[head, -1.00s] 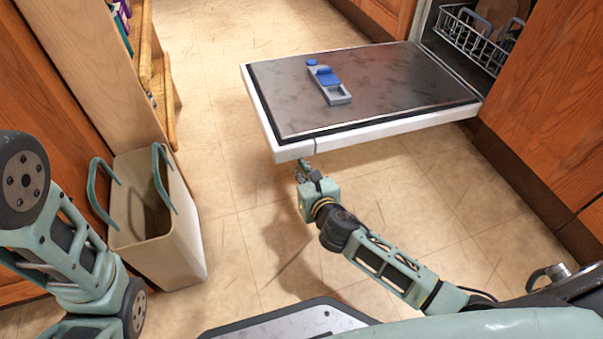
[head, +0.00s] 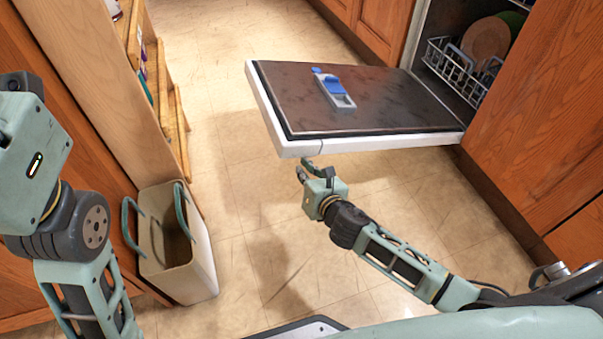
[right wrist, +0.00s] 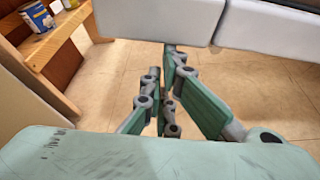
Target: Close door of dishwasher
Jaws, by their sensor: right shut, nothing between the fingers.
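The dishwasher door (head: 375,118) is folded down, its inner face up, tilted slightly. A grey and blue detergent dispenser (head: 335,91) sits on that face. The dishwasher's opening shows at the upper right with a rack (head: 453,70) inside. My right gripper (head: 304,170) is shut and empty, just below the door's near white edge; contact cannot be told. In the right wrist view its fingers (right wrist: 170,60) point at the door's white edge (right wrist: 265,28). My left arm is at the left edge of the head view, its fingers out of view.
A beige bin (head: 185,250) with green handles stands on the floor at the left, beside a wooden shelf (head: 165,90). Wooden cabinets (head: 540,110) flank the dishwasher. A plate (head: 486,40) stands in the rack. The tiled floor between bin and door is clear.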

